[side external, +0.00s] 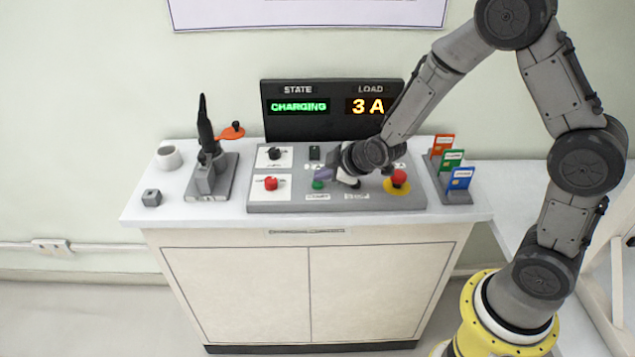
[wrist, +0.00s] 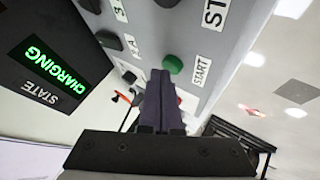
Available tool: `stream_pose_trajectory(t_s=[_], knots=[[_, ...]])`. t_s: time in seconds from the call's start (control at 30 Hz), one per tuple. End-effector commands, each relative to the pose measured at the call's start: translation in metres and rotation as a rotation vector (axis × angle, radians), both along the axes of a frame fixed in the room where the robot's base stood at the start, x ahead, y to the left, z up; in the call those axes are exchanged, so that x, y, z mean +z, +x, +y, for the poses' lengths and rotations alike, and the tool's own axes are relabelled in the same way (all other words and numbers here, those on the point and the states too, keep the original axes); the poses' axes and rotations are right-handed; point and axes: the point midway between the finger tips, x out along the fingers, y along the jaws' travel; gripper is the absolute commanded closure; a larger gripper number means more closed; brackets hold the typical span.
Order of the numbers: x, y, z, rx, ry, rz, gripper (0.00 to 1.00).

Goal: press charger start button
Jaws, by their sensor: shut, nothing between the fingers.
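The green start button (side external: 318,185) is on the sloped grey control panel (side external: 285,206). It also shows in the wrist view (wrist: 173,64), with a START label (wrist: 201,72) beside it. My gripper (side external: 324,174) is shut and empty, just above and beside the green button in the side view. In the wrist view the closed fingertips (wrist: 160,74) lie right beside the button; I cannot tell whether they touch it. The display (side external: 334,110) reads CHARGING under STATE and 3 A under LOAD.
A red mushroom button (side external: 398,177) on a yellow base sits right of my gripper. Red (side external: 271,183) and black (side external: 274,153) knobs are on the left. A card rack (side external: 456,197) stands at right; a black-handled device (side external: 207,150), mug (side external: 168,157) and small grey block (side external: 151,198) stand at left.

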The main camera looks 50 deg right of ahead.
Motion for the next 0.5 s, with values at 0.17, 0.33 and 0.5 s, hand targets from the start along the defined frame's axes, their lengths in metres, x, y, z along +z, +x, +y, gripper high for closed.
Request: stream_pose_trajectory(t_s=[0.17,0.33,0.5], knots=[[0.0093,0.0000,-0.0001,0.000,0.000,-0.003,1.00],[0.0102,-0.0001,0.0000,0.000,0.000,-0.001,1.00],[0.0111,0.0002,0.0001,0.000,0.000,-0.003,1.00]])
